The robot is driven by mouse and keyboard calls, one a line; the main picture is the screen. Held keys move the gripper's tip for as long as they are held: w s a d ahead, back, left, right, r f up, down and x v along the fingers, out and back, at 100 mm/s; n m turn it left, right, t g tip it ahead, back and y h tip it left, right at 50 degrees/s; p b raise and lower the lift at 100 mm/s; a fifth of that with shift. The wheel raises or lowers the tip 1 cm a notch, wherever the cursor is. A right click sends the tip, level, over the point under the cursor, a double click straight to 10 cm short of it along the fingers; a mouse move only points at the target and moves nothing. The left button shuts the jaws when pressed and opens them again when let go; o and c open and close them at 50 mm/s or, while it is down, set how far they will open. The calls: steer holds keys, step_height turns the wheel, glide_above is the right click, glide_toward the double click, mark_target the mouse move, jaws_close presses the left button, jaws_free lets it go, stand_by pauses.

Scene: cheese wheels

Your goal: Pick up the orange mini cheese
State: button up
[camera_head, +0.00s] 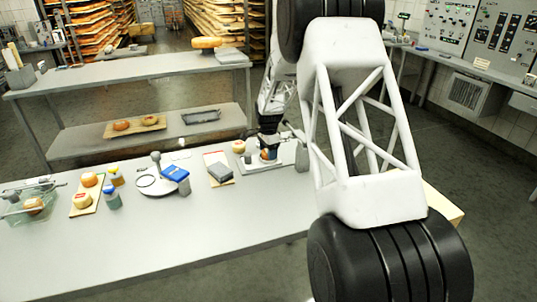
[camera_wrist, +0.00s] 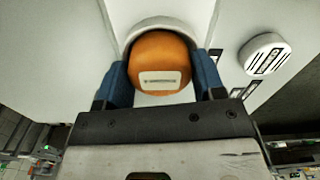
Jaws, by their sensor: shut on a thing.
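The orange mini cheese (camera_wrist: 160,58) is a round orange piece with a pale label, seen close up in the wrist view. My gripper (camera_wrist: 161,85) has its two blue fingers at the left and right sides of the cheese and is shut on it. A white rounded rim shows just behind the cheese in the wrist view. In the head view, the orange cheese (camera_head: 268,154) is small and partly hidden at my gripper (camera_head: 268,146), over a light tray (camera_head: 252,166) near the right end of the table. I cannot tell whether the cheese touches what lies below.
A pale round cheese (camera_head: 239,146) stands beside the tray. A grey block on a board (camera_head: 219,172), a blue box (camera_head: 175,173), bottles and more cheeses lie leftward on the table (camera_head: 180,225). A white round item (camera_wrist: 264,55) is at right in the wrist view. The table's front strip is clear.

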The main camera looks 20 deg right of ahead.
steer(key=shift+r, duration=0.2)
steer(key=shift+r, duration=0.55)
step_height(320, 180, up, 2)
steer(key=shift+r, duration=0.1)
steer(key=s+a+r, duration=0.1)
steer(key=s+a, duration=0.1)
steer(key=s, duration=1.3)
steer(key=shift+s+a+r, duration=0.15)
steer(key=shift+s+a, duration=0.2)
steer(key=shift+s, duration=0.05)
steer(key=w+a, duration=0.3)
steer(key=a, duration=0.2)
steer(key=w+a, duration=0.3)
steer(key=a, duration=0.3)
steer(key=w+a, duration=0.3)
steer(key=a, duration=0.3)
steer(key=shift+a+f, duration=0.15)
steer(key=shift+f, duration=0.1)
